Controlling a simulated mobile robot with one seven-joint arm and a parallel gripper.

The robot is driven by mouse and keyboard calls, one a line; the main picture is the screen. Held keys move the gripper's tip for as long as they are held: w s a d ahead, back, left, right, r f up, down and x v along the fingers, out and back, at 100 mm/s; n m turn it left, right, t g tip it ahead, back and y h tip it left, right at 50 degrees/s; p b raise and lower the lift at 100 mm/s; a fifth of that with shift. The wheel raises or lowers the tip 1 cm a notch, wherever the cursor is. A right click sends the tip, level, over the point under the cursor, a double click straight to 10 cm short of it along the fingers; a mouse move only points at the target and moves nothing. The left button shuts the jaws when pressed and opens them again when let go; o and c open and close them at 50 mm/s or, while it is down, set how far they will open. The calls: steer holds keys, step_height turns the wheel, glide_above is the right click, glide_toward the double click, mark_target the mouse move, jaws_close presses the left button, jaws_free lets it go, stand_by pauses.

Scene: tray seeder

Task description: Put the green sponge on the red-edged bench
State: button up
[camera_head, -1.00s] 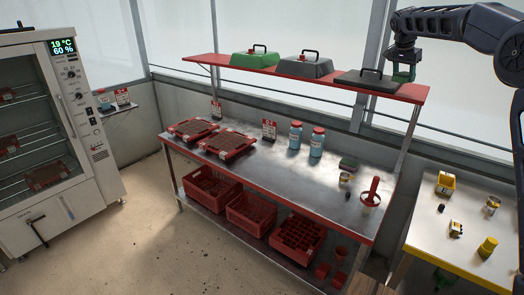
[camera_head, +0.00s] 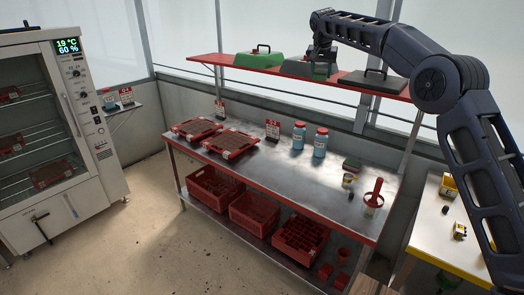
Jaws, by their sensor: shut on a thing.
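My gripper (camera_head: 322,62) is shut on the green sponge (camera_head: 320,73), a small green block that shows only in part below the fingers. It is high up, in front of the grey lidded box on the red upper shelf (camera_head: 228,61); I cannot tell the exact gap. The red-edged bench (camera_head: 315,185) has a grey metal top and stands below the shelf. The sponge is above the bench top, not touching it.
On the bench are two red seed trays (camera_head: 231,144), two blue jars (camera_head: 320,143), a small dark and green block (camera_head: 352,164), a small pot (camera_head: 348,181) and a red-handled tool (camera_head: 374,193). Bare metal lies at the middle front. A yellow-edged table (camera_head: 440,232) stands right.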

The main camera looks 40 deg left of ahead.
mark_target(302, 179)
steer(key=shift+n, duration=0.4)
steer(key=a+f, duration=0.1)
steer(key=f, duration=1.6)
steer(key=s+a+f, duration=0.1)
steer(key=f, duration=1.7)
steer(key=s+f, duration=0.1)
steer(key=f, duration=1.6)
steer(key=shift+s+a+f, duration=0.1)
steer(key=shift+a+f, duration=0.15)
steer(key=shift+a, duration=0.15)
steer(key=shift+f, duration=0.15)
steer(key=o, duration=0.9)
steer(key=shift+v, duration=6.15)
steer(key=shift+d, duration=0.2)
